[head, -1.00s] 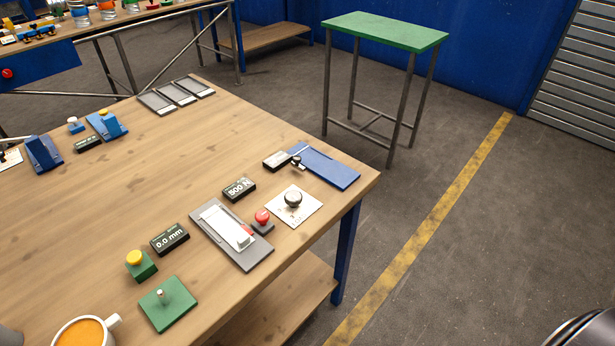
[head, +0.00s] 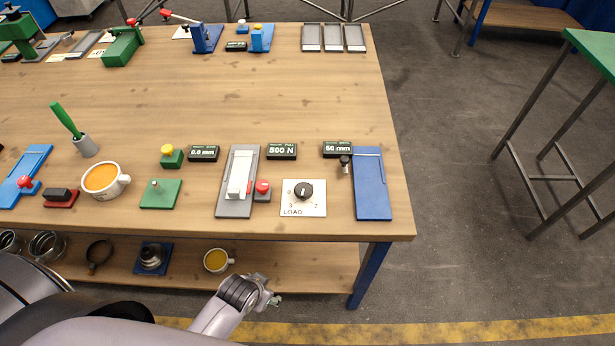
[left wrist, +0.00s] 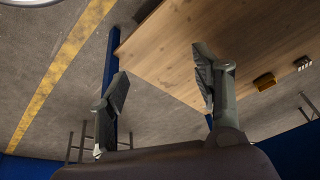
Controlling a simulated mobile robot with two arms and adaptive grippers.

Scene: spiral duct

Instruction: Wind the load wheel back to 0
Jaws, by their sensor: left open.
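The load wheel (head: 303,190) is a black knob on a white plate (head: 290,208) marked LOAD, near the table's front right. Digits 2 and 3 show on the plate; the pointer's exact setting is too small to read. The display (head: 282,151) behind it reads 500 N. My left gripper (head: 268,297) is in front of the table's front edge, below and left of the wheel, apart from it. In the left wrist view my left gripper (left wrist: 160,70) is open and empty, with the table edge beyond it. My right gripper is not in view.
A grey press-like fixture (head: 236,208) and a red button (head: 263,187) stand left of the wheel. A blue plate (head: 372,200) with a black knob (head: 345,163) is on the right. A cup (head: 101,180) stands further left. The table middle is clear.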

